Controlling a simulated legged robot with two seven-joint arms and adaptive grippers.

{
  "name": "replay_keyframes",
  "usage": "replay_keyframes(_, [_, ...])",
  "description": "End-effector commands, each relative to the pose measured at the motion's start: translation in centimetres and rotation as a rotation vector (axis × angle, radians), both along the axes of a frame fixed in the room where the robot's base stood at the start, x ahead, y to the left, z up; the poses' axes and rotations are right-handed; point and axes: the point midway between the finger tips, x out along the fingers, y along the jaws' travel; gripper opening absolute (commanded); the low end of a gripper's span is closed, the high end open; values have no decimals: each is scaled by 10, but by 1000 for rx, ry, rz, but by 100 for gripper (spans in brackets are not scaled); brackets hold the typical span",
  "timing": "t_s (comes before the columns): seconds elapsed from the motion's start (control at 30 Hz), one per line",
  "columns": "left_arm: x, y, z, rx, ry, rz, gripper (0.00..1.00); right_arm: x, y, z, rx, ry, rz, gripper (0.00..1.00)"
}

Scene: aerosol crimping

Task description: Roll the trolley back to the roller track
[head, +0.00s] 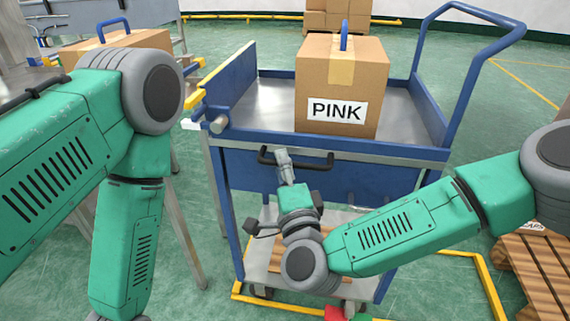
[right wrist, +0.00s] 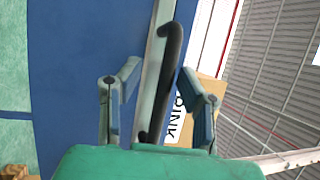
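The blue trolley (head: 395,155) stands in front of me with a metal top tray, a lower shelf and a push bar at the right. A brown carton marked PINK (head: 345,75), with a blue strap handle on top, sits on its tray. A black handle (head: 318,165) is on the trolley's near face. My right gripper (head: 283,160) is at the left part of this handle. In the right wrist view, the black handle (right wrist: 168,85) lies between the spread fingers (right wrist: 160,88), with gaps on both sides. My left arm comes down at the left; its gripper is out of view.
Another carton (head: 120,42) with a blue strap stands at the back left, partly behind my left arm. Yellow floor lines (head: 488,285) run around the trolley's base. A wooden pallet (head: 540,265) is at the right. Stacked cartons (head: 335,14) stand behind.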

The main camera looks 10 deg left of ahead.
Motion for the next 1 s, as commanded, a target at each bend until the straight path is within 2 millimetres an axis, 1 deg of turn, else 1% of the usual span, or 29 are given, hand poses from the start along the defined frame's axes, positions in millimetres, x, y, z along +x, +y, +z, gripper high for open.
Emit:
replay_keyframes(0.17, [-1,0,1,1,-2,1,26,0,-2,2,2,-4,-4,33])
replay_keyframes(0.27, [-2,0,1,1,-2,0,26,-6,-5,1,3,-3,-3,33])
replay_keyframes(0.37, [-2,-1,2,2,-3,0,26,-20,-13,-2,4,-2,-2,33])
replay_keyframes(0.6, [-1,0,1,1,-3,0,26,-67,-32,-12,0,1,0,33])
replay_keyframes(0.7, [-1,0,1,0,-3,0,26,-84,-39,-16,1,2,1,33])
replay_keyframes(0.83, [-1,0,1,0,-3,1,26,-98,-46,-20,-1,2,0,33])
replay_keyframes(1.0, [-1,0,1,0,-3,1,26,-106,-50,-21,0,0,-1,33])
